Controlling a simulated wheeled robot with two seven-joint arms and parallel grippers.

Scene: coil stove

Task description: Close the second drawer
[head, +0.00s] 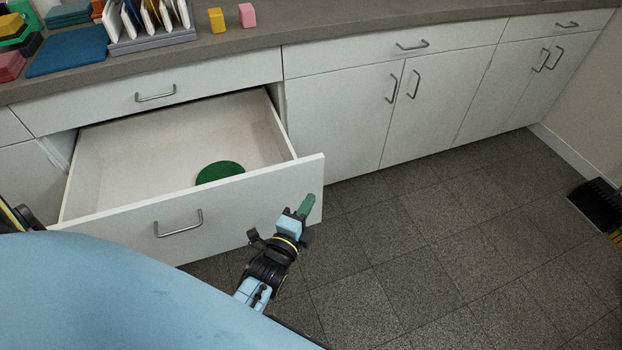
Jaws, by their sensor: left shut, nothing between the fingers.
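The second drawer (245,204) is pulled far out below a shut top drawer. Its white front has a metal bar handle (179,228) left of the middle. A flat green disc (220,173) lies inside on the drawer's floor. My left gripper (305,207) is shut and empty at the right end of the drawer front, on its outer side. Its green fingertips overlap the front in the picture; I cannot tell if they touch it. My right gripper is not in view.
The shut top drawer (210,78) is above. A grey counter (330,30) holds a rack, a yellow block (217,20) and a pink block (248,15). Shut cabinet doors (340,120) stand at the right.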

